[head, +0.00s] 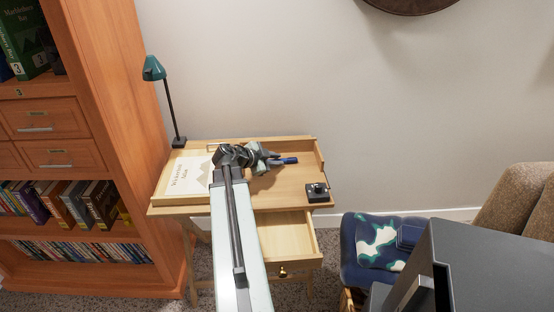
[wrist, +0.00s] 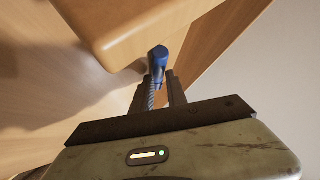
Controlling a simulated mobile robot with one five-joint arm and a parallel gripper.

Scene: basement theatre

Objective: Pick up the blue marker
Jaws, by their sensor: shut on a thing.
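The blue marker (head: 289,160) shows as a short blue piece at the tip of my gripper (head: 274,160), over the wooden desk (head: 290,178) in the head view. In the wrist view the marker's blue end (wrist: 158,57) sticks out between the two dark fingers of my gripper (wrist: 160,85). The gripper is shut on it. The rest of the marker is hidden by the fingers. I cannot tell whether the marker still touches the desk.
A book (head: 188,177) lies on the desk's left side, near a teal lamp (head: 153,70). A small black object (head: 318,193) sits at the front right. An open drawer (head: 287,238) juts out below. A bookcase (head: 112,110) stands left, a blue chair (head: 362,262) right.

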